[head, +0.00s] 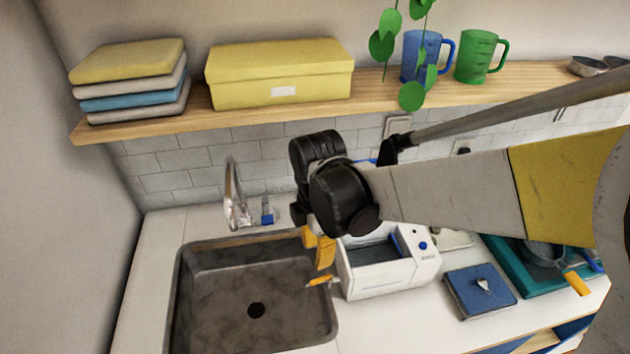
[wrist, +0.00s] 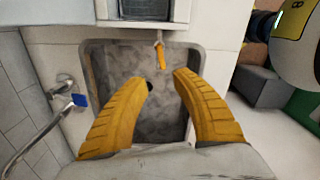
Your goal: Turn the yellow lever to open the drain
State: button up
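The yellow lever (head: 319,281) sits at the sink's right rim, beside the white appliance, and points left over the basin. In the wrist view the lever (wrist: 161,57) is just beyond my fingertips, roughly centred between them. My gripper (head: 321,262) is above the right side of the sink, with its yellow fingers pointing down. In the wrist view my gripper (wrist: 160,79) is open and empty, its fingers spread apart. The grey sink (head: 207,293) has a dark round drain (head: 256,310) in its floor; my left finger partly covers this drain (wrist: 149,85) in the wrist view.
The white appliance (head: 408,276) stands close to the lever on the right. A blue box (head: 480,290) lies farther right. A wooden shelf (head: 190,119) runs above. The basin is empty.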

aim_at(317, 280)
jog(key=f+b, duration=0.1)
jog(key=f, duration=0.4)
jog(key=f+b, duration=0.2)
jog(key=f, duration=0.3)
jog(key=shift+s+f, duration=0.2)
jog(key=shift+f, duration=0.15)
jog(key=shift+d, duration=0.1)
grip_shut()
